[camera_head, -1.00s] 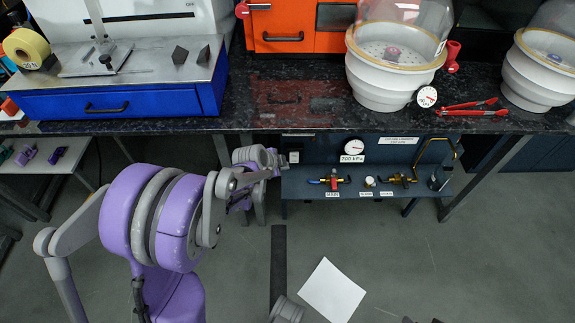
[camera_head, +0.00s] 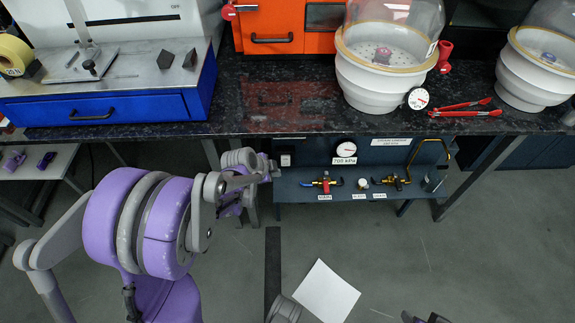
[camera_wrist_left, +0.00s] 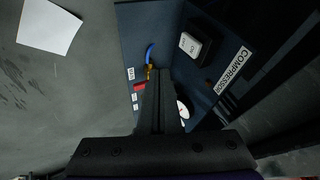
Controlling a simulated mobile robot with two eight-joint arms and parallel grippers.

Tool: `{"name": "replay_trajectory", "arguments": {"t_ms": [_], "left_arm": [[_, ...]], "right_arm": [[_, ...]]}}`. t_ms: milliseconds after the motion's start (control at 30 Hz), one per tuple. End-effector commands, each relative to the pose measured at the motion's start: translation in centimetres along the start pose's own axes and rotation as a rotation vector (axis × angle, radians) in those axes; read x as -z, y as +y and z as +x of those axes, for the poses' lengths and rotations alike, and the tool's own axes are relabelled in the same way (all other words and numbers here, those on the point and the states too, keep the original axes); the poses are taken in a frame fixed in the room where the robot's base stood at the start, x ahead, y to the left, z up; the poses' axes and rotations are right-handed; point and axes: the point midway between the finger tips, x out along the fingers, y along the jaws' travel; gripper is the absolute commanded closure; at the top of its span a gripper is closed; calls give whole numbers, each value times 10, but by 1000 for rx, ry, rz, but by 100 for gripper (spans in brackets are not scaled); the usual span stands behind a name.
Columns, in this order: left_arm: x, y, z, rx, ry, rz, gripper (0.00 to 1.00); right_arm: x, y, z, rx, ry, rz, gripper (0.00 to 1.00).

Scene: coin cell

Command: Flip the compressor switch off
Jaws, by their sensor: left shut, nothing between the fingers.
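The compressor switch is a white rocker (camera_wrist_left: 190,45) on the dark blue panel beside the "COMPRESSOR" label in the left wrist view. It is small in the head view (camera_head: 286,160); I cannot tell which way it is set. My left gripper (camera_head: 274,168) is just left of the switch in the head view. In the left wrist view its dark fingers (camera_wrist_left: 157,78) are shut and empty, pointing at the panel below and left of the switch. Whether they touch anything is unclear. My right gripper is not identifiable.
Below the black bench (camera_head: 290,100), the blue shelf (camera_head: 300,190) carries a red-handled valve (camera_head: 326,183), a small knob (camera_head: 363,183) and brass fittings (camera_head: 395,181). A pressure gauge (camera_head: 346,149) is right of the switch. A white sheet (camera_head: 326,291) lies on the floor.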

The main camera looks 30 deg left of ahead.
Motion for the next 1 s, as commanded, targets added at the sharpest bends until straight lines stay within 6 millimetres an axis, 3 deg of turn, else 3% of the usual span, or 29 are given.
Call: {"name": "replay_trajectory", "arguments": {"t_ms": [267, 700, 1000], "left_arm": [[0, 0, 15, 0, 1, 2, 100], [0, 1, 105, 0, 0, 1, 100], [-2, -30, 121, 1, 0, 1, 100]], "right_arm": [[-2, 0, 6, 0, -2, 0, 45], [-12, 0, 38, 0, -13, 0, 45], [-13, 0, 43, 0, -15, 0, 45]]}}
